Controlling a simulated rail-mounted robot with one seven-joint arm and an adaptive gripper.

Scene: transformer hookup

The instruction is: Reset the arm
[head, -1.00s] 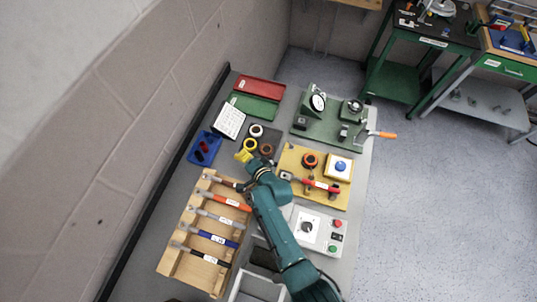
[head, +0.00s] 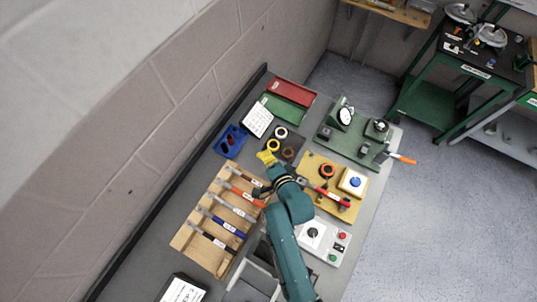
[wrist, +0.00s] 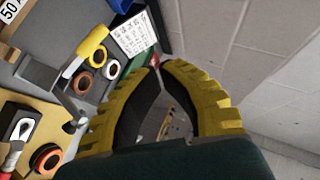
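My teal arm reaches over the grey workbench (head: 128,272) from the lower right. My gripper (head: 267,157) has yellow ridged fingers and hovers near the tape rolls, above the bench. In the wrist view my gripper (wrist: 160,68) shows both fingers with dark inner pads and a gap between them. Nothing is seen held between the pads. The fingertips look close together in this view, so the width of the gap is hard to judge.
A wooden rack (head: 186,238) with several handled tools stands left of my arm. Nearby are a blue bin (head: 230,142), red tray (head: 292,93), green tray (head: 287,112), yellow board (head: 318,168), green fixture plate (head: 350,145) and white switch box (head: 323,240). A block wall borders the left.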

